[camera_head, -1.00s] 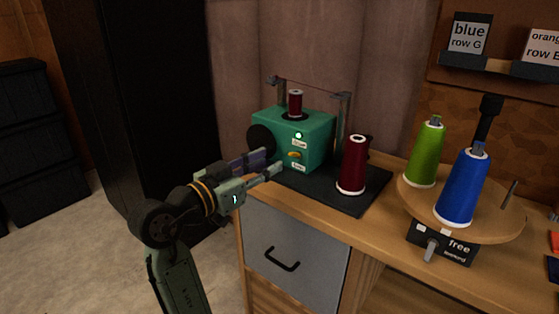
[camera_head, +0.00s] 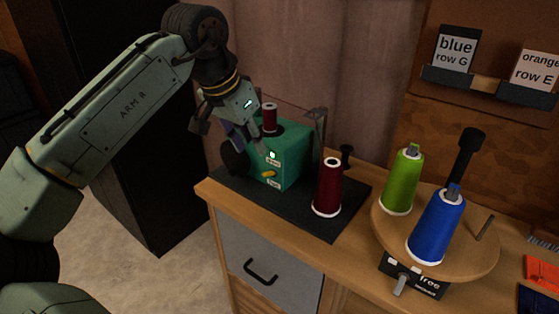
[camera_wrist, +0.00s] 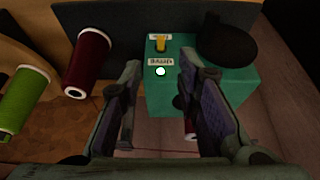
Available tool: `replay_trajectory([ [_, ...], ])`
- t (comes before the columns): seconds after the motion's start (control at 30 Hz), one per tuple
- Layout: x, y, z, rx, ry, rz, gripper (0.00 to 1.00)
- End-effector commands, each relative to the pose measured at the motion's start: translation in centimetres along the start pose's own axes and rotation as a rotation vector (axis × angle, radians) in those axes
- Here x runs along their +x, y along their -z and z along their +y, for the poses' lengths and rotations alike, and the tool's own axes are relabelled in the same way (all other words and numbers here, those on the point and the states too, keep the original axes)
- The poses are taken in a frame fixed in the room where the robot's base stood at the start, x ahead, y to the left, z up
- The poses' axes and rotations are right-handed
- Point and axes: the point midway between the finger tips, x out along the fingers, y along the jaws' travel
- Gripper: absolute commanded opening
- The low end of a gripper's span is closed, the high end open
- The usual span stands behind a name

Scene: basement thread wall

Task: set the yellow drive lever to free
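The teal winder box (camera_head: 290,157) stands on a dark mat on the bench. Its yellow drive lever (camera_head: 268,174) is on the front face, between two small white labels. The lever also shows in the wrist view (camera_wrist: 160,44), near the top. A label by it reads upside down, seemingly "drive"; the lower label is too small to read. My gripper (camera_head: 247,143) is above and in front of the box, pointing down. In the wrist view my gripper (camera_wrist: 160,66) has its fingers wide apart with nothing between them, and the lever lies beyond the fingertips, untouched.
A lit lamp (camera_head: 272,155) is on the box face. A red thread spool (camera_head: 269,118) sits on top and a dark red cone (camera_head: 328,188) stands beside it. Green (camera_head: 402,180) and blue (camera_head: 437,228) cones stand on a round wooden turntable (camera_head: 478,262) at right.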

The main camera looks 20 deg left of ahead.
Motion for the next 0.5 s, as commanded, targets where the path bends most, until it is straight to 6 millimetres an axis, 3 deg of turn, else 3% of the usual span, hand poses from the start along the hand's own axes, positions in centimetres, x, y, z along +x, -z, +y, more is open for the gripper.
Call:
replay_trajectory([
  [0.17, 1.7, -0.2, -0.2, -0.009, 0.002, -0.010, 0.30],
  [0.5, 8.0, -0.2, -0.2, -0.006, 0.003, -0.008, 0.30],
])
